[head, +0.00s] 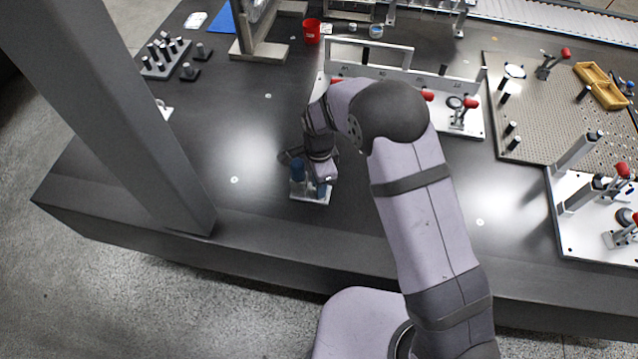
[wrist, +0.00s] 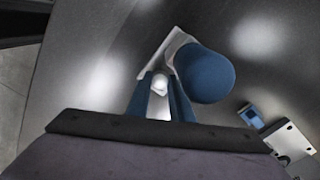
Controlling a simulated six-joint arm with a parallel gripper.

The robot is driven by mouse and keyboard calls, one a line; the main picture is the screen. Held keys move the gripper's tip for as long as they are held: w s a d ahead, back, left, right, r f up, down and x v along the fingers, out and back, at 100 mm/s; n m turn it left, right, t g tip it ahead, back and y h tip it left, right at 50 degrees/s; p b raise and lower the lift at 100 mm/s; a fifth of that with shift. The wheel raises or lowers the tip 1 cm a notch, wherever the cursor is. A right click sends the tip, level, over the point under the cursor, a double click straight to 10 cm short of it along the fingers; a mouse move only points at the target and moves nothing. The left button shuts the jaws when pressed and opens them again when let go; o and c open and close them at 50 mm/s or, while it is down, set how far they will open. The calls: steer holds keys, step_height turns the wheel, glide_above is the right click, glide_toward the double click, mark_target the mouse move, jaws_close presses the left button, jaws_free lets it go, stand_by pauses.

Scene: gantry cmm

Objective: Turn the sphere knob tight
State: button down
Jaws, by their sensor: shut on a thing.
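The sphere knob (wrist: 159,84) is a small pale ball in the wrist view, between the two blue fingers of my gripper (wrist: 159,92). The fingers are shut on it from both sides. A large blue cylinder (wrist: 208,76) stands close beside it, on a small light metal plate (wrist: 170,45). In the head view my gripper (head: 321,188) points down over the plate (head: 310,199), and the blue cylinder (head: 298,171) shows just left of it. The knob is hidden there by my gripper and wrist. The knob's thread and how far it is seated cannot be seen.
A fixture plate (head: 476,128) with red-tipped clamps lies behind my arm. A perforated plate (head: 540,105) and another clamp fixture (head: 590,236) are at right. A thick grey column (head: 120,120) rises at left. Bare dark table (head: 245,130) surrounds the small plate.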

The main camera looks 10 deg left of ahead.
stand_by(0.3)
steer(key=c, duration=1.6)
jaws_free()
steer(key=shift+o, duration=0.2)
steer(key=shift+r+b, duration=0.7)
steer(key=shift+r, duration=3)
